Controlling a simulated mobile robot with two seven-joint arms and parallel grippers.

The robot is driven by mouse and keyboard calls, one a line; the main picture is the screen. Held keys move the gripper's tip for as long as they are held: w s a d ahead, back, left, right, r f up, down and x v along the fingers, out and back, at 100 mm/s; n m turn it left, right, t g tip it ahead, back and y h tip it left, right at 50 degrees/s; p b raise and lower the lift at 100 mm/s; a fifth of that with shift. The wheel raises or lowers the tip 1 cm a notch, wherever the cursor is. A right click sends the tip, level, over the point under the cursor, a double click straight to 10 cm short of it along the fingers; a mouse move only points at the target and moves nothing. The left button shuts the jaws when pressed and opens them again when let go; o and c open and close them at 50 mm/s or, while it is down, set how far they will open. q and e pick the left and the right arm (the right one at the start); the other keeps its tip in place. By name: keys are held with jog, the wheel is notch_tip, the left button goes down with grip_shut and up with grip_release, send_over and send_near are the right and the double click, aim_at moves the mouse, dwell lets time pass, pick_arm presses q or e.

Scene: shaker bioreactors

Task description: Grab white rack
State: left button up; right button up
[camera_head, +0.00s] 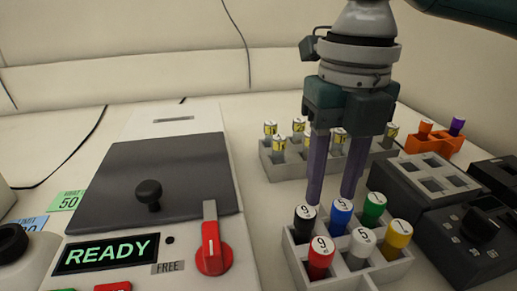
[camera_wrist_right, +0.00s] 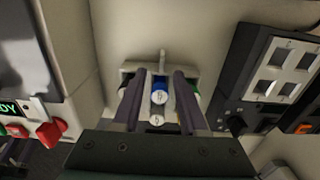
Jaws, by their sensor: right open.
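The white rack (camera_head: 345,276) stands at the lower right of the head view and holds several capped tubes: black, blue, green, red, white and yellow. It also shows in the wrist view (camera_wrist_right: 128,70), partly hidden by my fingers. My right gripper (camera_head: 332,198) points down at the rack, its purple fingers open and its tips by the far tubes. In the wrist view, the blue and white caps show between the fingers of my right gripper (camera_wrist_right: 160,78). I cannot tell whether the fingertips touch the rack. My left gripper is not in view.
A dark block with a grey slotted top (camera_head: 425,170) is close on the right, with an orange rack (camera_head: 430,142) beyond. The machine with the READY display (camera_head: 105,253) and red knob (camera_head: 212,253) is left.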

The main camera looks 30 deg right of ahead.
aim_at(326, 208)
notch_tip(326, 208, down, 6)
jog(key=shift+w+d+r+b, duration=0.15)
jog(key=shift+r+b, duration=0.05)
jog(key=shift+b, duration=0.15)
grip_shut()
dwell(1.3)
